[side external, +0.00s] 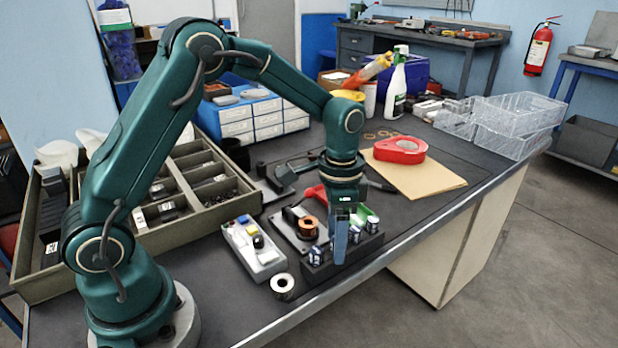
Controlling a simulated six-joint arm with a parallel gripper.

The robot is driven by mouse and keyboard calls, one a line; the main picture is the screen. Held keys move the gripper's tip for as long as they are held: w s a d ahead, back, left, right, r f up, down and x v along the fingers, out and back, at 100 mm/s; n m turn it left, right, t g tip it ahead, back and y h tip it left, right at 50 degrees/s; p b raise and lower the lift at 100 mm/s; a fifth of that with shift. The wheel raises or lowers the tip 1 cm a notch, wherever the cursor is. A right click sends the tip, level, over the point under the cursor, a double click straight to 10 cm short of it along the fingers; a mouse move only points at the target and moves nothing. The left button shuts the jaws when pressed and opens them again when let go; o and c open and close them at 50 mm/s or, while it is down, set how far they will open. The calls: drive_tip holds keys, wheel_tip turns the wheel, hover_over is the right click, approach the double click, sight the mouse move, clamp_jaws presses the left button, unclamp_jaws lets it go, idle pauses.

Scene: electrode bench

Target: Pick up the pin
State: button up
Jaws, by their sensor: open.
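My gripper (341,258) points straight down over a dark block (322,278) near the bench's front edge. Its fingers overlap each other from this side, so the gap between them does not show, but the jaws are open. Several small blue-and-white cylinders (372,226) stand upright in the block, on both sides of the fingers. I cannot make out a separate pin for sure; it may be one of these cylinders or be hidden by the fingers. I cannot tell whether the fingertips touch the block.
A grey control box (262,262) with buttons, a copper coil (307,228) and a white roll (283,286) lie left of the block. A compartmented tray (130,245) fills the left. A red tape ring (400,149) lies on a tan folder behind. The bench's front edge is close.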

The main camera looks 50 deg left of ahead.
drive_tip(key=shift+c, duration=0.4)
clamp_jaws()
drive_tip(key=shift+r, duration=0.1)
drive_tip(key=shift+r, duration=0.5)
drive_tip(key=r, duration=0.1)
drive_tip(key=a+r, duration=0.1)
drive_tip(key=r, duration=0.1)
drive_tip(key=shift+s+r, duration=0.1)
drive_tip(key=shift+r, duration=0.2)
drive_tip(key=s+a+r, duration=0.4)
drive_tip(key=a+r, duration=0.2)
drive_tip(key=a, duration=0.3)
drive_tip(key=shift+s+a+r, duration=0.15)
drive_tip(key=shift+a, duration=0.25)
